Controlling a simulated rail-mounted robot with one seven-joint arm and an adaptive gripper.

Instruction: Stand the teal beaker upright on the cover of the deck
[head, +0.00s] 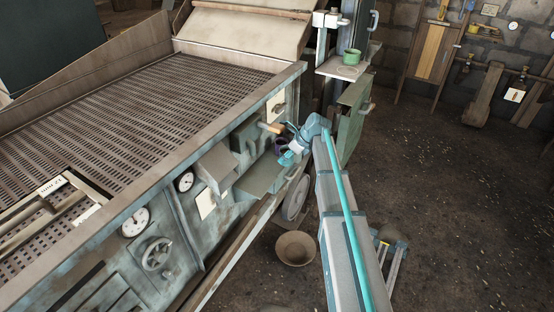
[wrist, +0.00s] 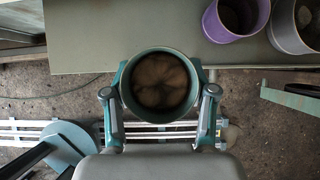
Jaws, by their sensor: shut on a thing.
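The teal beaker (wrist: 126,88) is upright between the fingers of my gripper (wrist: 160,98) in the wrist view. I look down into its round mouth; the inside is brownish. The fingers are shut on it from both sides. It overlaps the front edge of a grey-green ledge (wrist: 110,40); its height above that is unclear. In the head view my gripper (head: 288,157) is beside the machine's front, and the beaker is hard to tell from the teal fingers. The perforated deck (head: 150,85) fills the machine top. A pale sloped panel (head: 245,28) rises at its far end; I cannot tell whether it is the cover.
A purple beaker (wrist: 212,22) and a grey container (wrist: 281,30) stand on the ledge right of the held beaker. A green cup (head: 352,58) stands on a small shelf behind. A bowl (head: 295,249) lies on the floor. A frame (head: 45,205) lies on the deck's near end.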

